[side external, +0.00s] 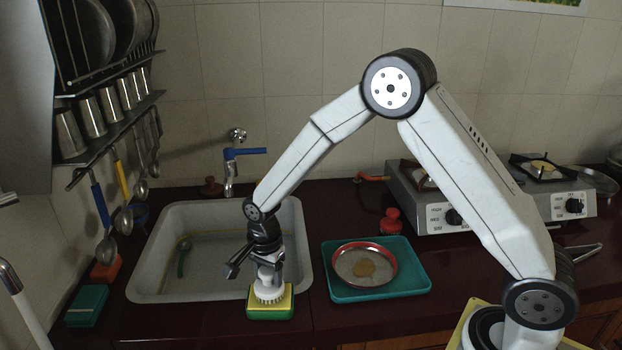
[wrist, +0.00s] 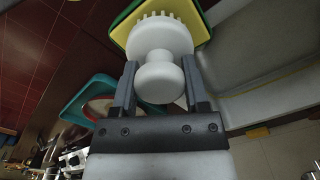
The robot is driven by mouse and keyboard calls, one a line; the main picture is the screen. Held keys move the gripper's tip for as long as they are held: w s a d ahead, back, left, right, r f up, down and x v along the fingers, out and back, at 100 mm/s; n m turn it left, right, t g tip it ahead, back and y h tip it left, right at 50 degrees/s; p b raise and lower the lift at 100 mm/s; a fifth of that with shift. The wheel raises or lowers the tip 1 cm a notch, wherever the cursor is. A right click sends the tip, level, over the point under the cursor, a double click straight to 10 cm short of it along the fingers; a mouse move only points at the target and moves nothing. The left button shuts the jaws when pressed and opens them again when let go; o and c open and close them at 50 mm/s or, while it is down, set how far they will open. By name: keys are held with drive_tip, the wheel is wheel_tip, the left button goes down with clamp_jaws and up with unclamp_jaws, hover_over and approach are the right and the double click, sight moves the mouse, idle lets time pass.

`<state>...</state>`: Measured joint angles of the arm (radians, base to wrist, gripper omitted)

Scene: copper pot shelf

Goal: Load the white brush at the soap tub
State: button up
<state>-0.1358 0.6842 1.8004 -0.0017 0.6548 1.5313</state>
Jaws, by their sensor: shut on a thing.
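The white brush (side external: 269,290) is held upright in my gripper (side external: 267,270), bristles down, at the sink's front edge.
The sink (side external: 160,285) lies behind the tub. A teal tray (side external: 415,283) with a red-rimmed, brown-stained plate (side external: 350,278) is to the right. A teal block (side external: 86,306) is at left, below hanging ladles (side external: 122,220). A stove (side external: 435,212) and red-topped container (side external: 391,222) stand at back right.

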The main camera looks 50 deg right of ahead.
drive_tip(key=shift+f, duration=0.25)
idle(0.8)
drive_tip(key=shift+r, duration=3.55)
drive_tip(key=n, duration=0.1)
drive_tip(key=s+d+n, duration=0.1)
drive_tip(key=n, duration=0.1)
drive_tip(key=d+n, duration=0.1)
drive_tip(key=shift+s+f, duration=0.25)
drive_tip(key=s+d+f+n, duration=0.1)
drive_tip(key=s+d+n, duration=0.3)
drive_tip(key=n, duration=0.8)
drive_tip(key=shift+s, duration=0.2)
drive_tip(key=shift+f, duration=0.1)
